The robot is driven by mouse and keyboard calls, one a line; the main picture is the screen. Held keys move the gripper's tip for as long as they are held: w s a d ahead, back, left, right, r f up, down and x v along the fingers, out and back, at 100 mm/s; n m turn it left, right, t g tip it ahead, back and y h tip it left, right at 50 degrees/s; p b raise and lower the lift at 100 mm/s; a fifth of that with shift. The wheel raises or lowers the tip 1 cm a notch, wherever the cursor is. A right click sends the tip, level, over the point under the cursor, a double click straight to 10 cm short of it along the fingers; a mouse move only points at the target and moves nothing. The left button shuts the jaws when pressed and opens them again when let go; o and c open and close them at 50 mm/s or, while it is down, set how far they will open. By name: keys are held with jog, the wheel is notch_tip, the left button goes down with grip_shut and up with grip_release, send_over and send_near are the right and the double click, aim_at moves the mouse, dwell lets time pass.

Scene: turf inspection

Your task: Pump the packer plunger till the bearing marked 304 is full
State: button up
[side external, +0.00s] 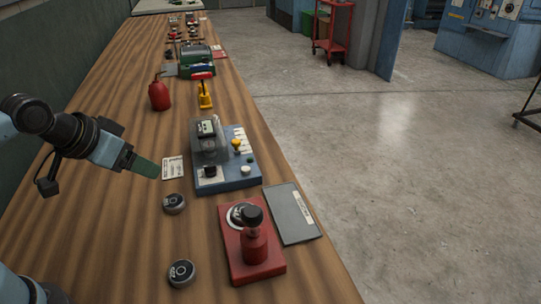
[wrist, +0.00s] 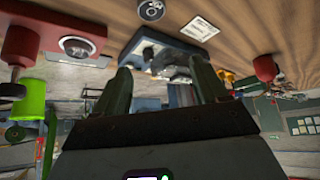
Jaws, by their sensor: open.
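A red packer (side external: 254,258) stands near the front of the bench, with a red plunger (side external: 254,234) topped by a black knob. A silver ring-shaped part (side external: 237,216) sits on its base behind the plunger. The packer also shows upside down at the left of the wrist view (wrist: 82,30). Two dark loose bearings lie left of it, one farther back (side external: 174,203) and one nearer (side external: 182,272). Their markings are too small to read. My gripper (side external: 147,167) is open and empty, above the bench at the left, apart from the packer; its fingers show in the wrist view (wrist: 163,80).
A blue instrument (side external: 240,184) with a clear cover stands behind the packer. A grey flat panel (side external: 291,215) lies right of it. A white card (side external: 172,168), a red can (side external: 159,95) and a yellow tool (side external: 205,98) stand or lie farther back. The bench's left side is clear.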

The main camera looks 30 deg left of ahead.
jog(key=shift+w+d+r, duration=0.1)
jog(key=shift+d, duration=0.05)
jog(key=shift+c, duration=1.1)
jog(key=d+r, duration=0.1)
jog(key=w+d+r+n+g, duration=0.1)
jog(key=d+r, duration=0.1)
jog(key=w+d+r+n+g+h, duration=0.1)
jog(key=d+r, duration=0.1)
jog(key=shift+w+d, duration=0.2)
jog(key=shift+w, duration=0.05)
jog(key=c, duration=1)
jog(key=shift+n+g, duration=0.7)
jog(key=shift+n, duration=0.2)
jog(key=d+r, duration=0.1)
jog(key=d, duration=0.1)
jog(key=w+d+r, duration=0.1)
jog(key=d+r, duration=0.1)
jog(key=shift+d, duration=0.1)
grip_shut()
jog(key=d+r+n+g, duration=0.2)
jog(key=d+r, duration=0.1)
jog(key=d, duration=0.4)
jog(key=s+d+r+n+g+y, duration=0.1)
jog(key=d+r+n, duration=0.2)
jog(key=d, duration=0.4)
jog(key=shift+s+r+g, duration=0.3)
jog(key=shift+r+g, duration=0.1)
jog(key=shift+r, duration=0.1)
jog(key=shift+d, duration=0.1)
